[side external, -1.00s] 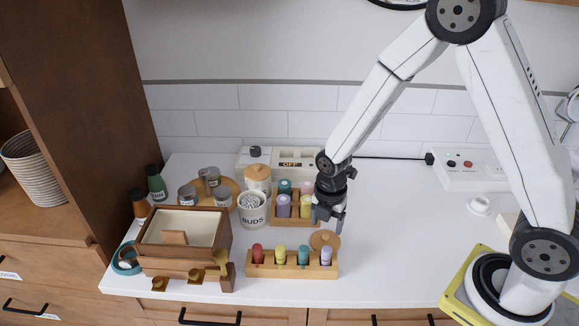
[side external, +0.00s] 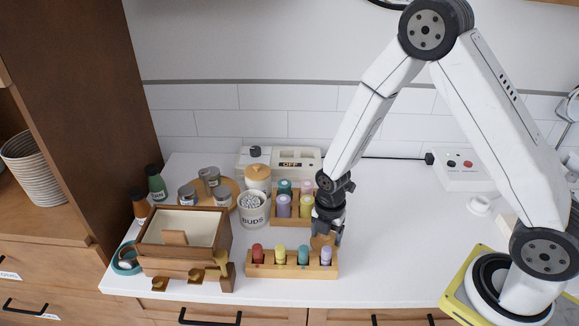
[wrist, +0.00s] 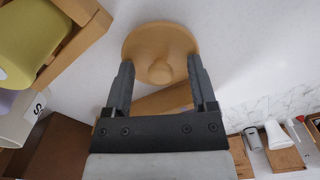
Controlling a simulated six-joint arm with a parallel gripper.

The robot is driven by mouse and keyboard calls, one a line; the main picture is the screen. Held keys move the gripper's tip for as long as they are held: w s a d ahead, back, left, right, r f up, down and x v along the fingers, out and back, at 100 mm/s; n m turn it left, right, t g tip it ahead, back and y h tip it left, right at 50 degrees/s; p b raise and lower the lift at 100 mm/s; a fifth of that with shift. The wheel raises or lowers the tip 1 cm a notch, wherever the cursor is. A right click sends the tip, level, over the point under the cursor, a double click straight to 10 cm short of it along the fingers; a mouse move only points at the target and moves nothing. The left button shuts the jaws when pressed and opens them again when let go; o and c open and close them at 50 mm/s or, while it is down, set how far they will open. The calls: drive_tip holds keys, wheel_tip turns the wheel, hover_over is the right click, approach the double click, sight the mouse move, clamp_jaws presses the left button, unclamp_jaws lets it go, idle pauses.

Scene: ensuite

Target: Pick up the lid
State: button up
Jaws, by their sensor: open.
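The lid (wrist: 160,38) is a round, light wooden disc with a small knob, lying on the white counter. In the side view the lid (side external: 319,242) is partly hidden by my gripper, just behind the front bottle rack. My gripper (side external: 327,237) points down over it. In the wrist view my gripper (wrist: 160,68) is open, with one finger on each side of the knob and nothing held. I cannot tell how far the fingertips are above the disc. An open white jar marked BUDS (side external: 253,220), full of cotton buds, stands to the left.
The front wooden rack (side external: 290,271) holds several coloured bottles close to my gripper. Another bottle rack (side external: 293,222) stands behind. A wooden box (side external: 224,245), a jar with a wooden lid (side external: 258,174) and a round tray (side external: 232,186) are at left. The counter (side external: 400,235) to the right is clear.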

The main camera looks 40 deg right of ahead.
drive_tip(key=shift+c, duration=0.2)
clamp_jaws()
drive_tip(key=shift+r, duration=0.15)
wheel_tip(320, 180, up, 10)
idle(0.7)
idle(0.6)
drive_tip(key=w+a+r+n, duration=0.2)
drive_tip(key=w+a+n, duration=0.2)
drive_tip(key=w, duration=0.5)
drive_tip(key=w+a+r+n, duration=0.2)
drive_tip(key=w+a+n, duration=0.2)
drive_tip(key=w, duration=0.5)
drive_tip(key=shift+w+r+n, duration=0.15)
drive_tip(key=shift+r+n, duration=0.1)
drive_tip(key=shift+n, duration=0.85)
